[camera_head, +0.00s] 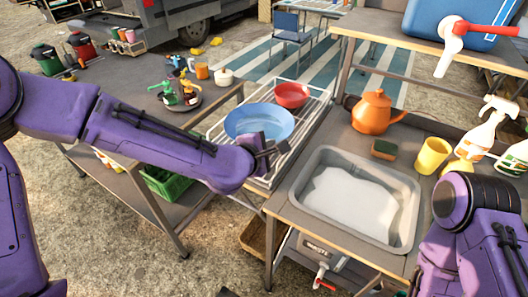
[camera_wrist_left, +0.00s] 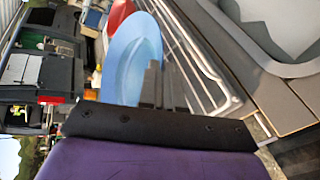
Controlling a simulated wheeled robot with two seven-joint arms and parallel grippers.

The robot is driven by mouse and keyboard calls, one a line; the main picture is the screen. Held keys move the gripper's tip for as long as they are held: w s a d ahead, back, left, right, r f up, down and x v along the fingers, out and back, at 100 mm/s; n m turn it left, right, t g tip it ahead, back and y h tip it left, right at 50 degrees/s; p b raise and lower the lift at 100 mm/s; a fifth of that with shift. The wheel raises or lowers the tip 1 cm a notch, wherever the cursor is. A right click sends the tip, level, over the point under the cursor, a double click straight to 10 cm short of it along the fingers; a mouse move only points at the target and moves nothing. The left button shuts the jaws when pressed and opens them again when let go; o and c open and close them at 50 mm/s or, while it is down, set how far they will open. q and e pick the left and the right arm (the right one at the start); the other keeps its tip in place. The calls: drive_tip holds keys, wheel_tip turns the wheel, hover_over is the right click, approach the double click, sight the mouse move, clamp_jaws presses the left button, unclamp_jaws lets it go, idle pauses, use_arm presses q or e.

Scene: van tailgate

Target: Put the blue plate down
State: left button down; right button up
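The blue plate (camera_head: 258,120) is over the wire dish rack (camera_head: 231,110), in front of the red bowl (camera_head: 291,94). My left gripper (camera_head: 270,150) is at the plate's near rim and appears shut on it. In the left wrist view the plate (camera_wrist_left: 132,58) stands beside the fingertips (camera_wrist_left: 162,82), with its rim between or against them. I cannot tell whether the plate's underside touches the rack. My right arm shows at the lower right, but its gripper is out of view.
Right of the rack is a grey sink basin (camera_head: 352,200) with pale contents. An orange kettle (camera_head: 374,112), a sponge (camera_head: 384,149), a yellow cup (camera_head: 432,155) and spray bottles (camera_head: 487,125) stand around it. A side table (camera_head: 125,92) with bottles and mugs is at left.

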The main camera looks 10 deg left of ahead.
use_arm(q)
drive_tip(key=f, duration=0.1)
drive_tip(key=w+a+f, duration=0.1)
drive_tip(key=w+f, duration=0.1)
drive_tip(key=shift+w+a+f, duration=0.2)
drive_tip(key=shift+a, duration=0.1)
wheel_tip(320, 180, down, 2)
drive_tip(key=shift+s+f+p, duration=0.15)
drive_tip(key=shift+f+p, duration=0.05)
drive_tip(key=shift+p, duration=0.1)
drive_tip(key=shift+w+f, duration=0.2)
drive_tip(key=shift+f, duration=0.05)
drive_tip(key=shift+s, duration=0.15)
drive_tip(key=c, duration=1.3)
unclamp_jaws()
drive_tip(key=shift+f, duration=0.1)
